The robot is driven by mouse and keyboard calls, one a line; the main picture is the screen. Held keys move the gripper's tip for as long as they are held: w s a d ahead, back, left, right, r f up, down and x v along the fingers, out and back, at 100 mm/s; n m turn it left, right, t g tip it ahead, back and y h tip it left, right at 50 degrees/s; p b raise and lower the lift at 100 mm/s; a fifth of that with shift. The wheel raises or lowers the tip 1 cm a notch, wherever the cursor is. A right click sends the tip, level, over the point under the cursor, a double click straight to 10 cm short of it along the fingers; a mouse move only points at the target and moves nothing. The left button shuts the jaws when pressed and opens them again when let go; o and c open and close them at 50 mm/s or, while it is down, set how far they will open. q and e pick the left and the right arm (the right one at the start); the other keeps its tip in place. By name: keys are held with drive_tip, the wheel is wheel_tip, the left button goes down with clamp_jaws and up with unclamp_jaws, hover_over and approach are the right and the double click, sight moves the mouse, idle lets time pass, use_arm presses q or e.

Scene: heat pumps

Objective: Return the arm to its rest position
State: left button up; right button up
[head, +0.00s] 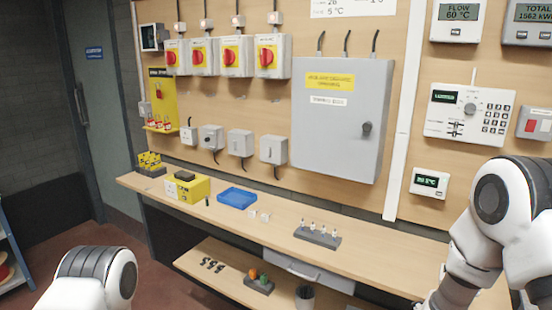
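My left arm shows only as a rounded white and grey joint at the bottom left of the head view, and its gripper is out of the picture. My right arm stands at the right edge, in front of the right end of the wooden bench (400,252). Its links run down to the bottom edge, and its gripper is not in view. I cannot tell whether either gripper holds anything.
The bench carries a yellow box (187,188), a blue tray (237,197) and a grey holder (317,238). A grey cabinet (338,135) and red-yellow switches (230,57) hang on the wall behind. A lower shelf (225,272) holds small items. Floor is free at left.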

drive_tip(key=s+a+f+n+g+y, duration=0.1)
drive_tip(key=s+a+f+n+g, duration=0.15)
drive_tip(key=s+f, duration=0.6)
drive_tip(key=s+a+f+n+g+y, duration=0.15)
drive_tip(key=s+f+n, duration=0.25)
drive_tip(key=s+f, duration=0.45)
drive_tip(key=s+a+f+n+g+y, duration=0.1)
drive_tip(key=s+a+n+g, duration=0.1)
drive_tip(key=s+n, duration=0.3)
drive_tip(key=s+a+n+g+y, duration=0.2)
drive_tip(key=s+a+n, duration=0.2)
drive_tip(key=s, duration=0.6)
drive_tip(key=shift+f+n, duration=0.4)
drive_tip(key=shift+n, duration=0.25)
